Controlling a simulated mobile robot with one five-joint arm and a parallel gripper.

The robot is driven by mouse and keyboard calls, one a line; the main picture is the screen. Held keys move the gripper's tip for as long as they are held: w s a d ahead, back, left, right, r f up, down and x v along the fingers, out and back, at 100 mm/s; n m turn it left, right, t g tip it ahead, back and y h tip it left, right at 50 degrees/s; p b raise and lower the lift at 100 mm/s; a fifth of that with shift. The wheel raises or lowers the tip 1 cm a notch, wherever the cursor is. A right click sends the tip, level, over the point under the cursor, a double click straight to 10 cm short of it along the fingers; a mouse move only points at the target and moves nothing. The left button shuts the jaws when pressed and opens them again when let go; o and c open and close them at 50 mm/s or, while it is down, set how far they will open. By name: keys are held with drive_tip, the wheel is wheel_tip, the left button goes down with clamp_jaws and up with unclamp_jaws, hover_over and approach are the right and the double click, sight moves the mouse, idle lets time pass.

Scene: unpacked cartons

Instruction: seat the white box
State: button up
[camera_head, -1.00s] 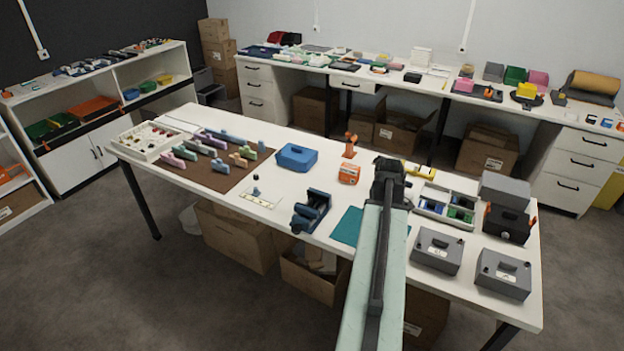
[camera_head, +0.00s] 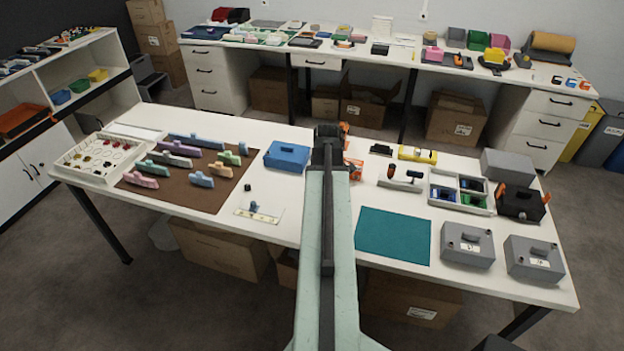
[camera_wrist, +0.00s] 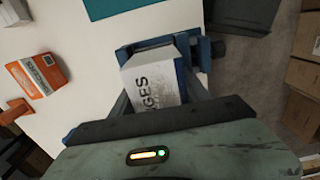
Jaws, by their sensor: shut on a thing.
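The white box (camera_wrist: 152,82) has dark lettering ending in "GES" on its face and lies between the fingers of my gripper (camera_wrist: 160,85). My gripper is shut on it. Just beyond and around the box in the wrist view is a blue fixture (camera_wrist: 124,54). The box overlaps this fixture in the picture; I cannot tell whether it rests inside it or is above it. In the head view my arm hides the box, the fixture and the fingertips.
An orange box (camera_head: 353,170) stands behind my arm and shows in the wrist view (camera_wrist: 38,75). A teal mat (camera_head: 393,236) lies right of my arm, a blue case (camera_head: 287,156) left. Grey boxes (camera_head: 467,246) stand at the right front.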

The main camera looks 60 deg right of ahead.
drive_tip(key=shift+r, duration=0.1)
drive_tip(key=r+p, duration=0.4)
drive_tip(key=shift+d+r, duration=0.2)
drive_tip(key=shift+d, duration=0.05)
drive_tip(key=shift+f+b, duration=2.3)
drive_tip(key=shift+f, duration=0.25)
drive_tip(key=shift+f, duration=0.2)
drive_tip(key=shift+f+b, duration=1.15)
drive_tip(key=shift+b, duration=0.15)
drive_tip(key=o, duration=1.6)
drive_tip(key=shift+c, duration=0.2)
drive_tip(key=shift+r, duration=0.15)
